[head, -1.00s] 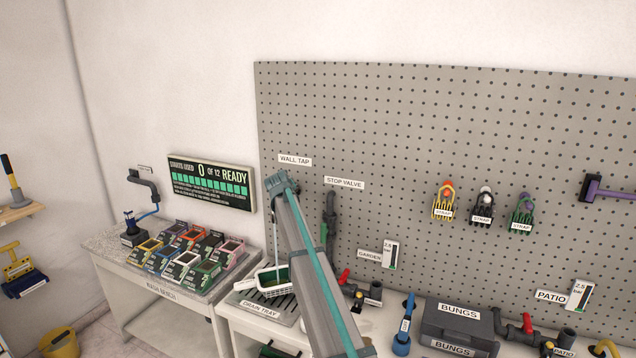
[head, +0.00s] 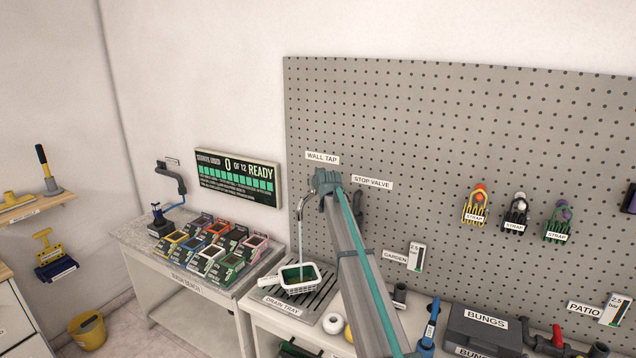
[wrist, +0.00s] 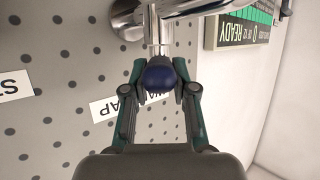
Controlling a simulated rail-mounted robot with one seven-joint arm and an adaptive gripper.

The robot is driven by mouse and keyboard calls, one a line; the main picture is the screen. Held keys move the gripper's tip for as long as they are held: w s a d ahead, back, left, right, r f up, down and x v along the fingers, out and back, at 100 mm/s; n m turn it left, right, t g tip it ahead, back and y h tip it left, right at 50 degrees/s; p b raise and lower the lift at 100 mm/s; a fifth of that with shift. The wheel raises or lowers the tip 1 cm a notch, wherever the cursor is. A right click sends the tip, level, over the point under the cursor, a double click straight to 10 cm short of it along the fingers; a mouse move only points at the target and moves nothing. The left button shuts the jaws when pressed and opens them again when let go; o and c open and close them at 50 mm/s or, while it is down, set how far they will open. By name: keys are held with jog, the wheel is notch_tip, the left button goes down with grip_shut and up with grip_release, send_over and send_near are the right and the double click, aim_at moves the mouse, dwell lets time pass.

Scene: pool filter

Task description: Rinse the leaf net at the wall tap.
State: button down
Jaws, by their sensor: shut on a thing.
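The leaf net (head: 317,275), a white rim with a green inside and a short handle to the left, lies on the drain tray (head: 318,306). The chrome wall tap (head: 303,207) is above it, its spout pointing down. A thin pale vertical line runs from the spout into the net; I cannot tell for sure whether it is water. In the wrist view the tap has a dark blue knob (wrist: 159,76). My gripper (wrist: 161,88) is shut on this knob, one finger at each side. In the head view my arm hides the knob.
The stop valve (head: 357,205) is just right of my arm, partly hidden. Several coloured boxes (head: 212,250) stand on the bench to the left, below the readout board (head: 238,177). Bungs boxes (head: 484,328) stand to the right. The pegboard (head: 430,130) is close behind the tap.

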jog(key=c, duration=0.9)
grip_release()
jog(key=v, duration=1.2)
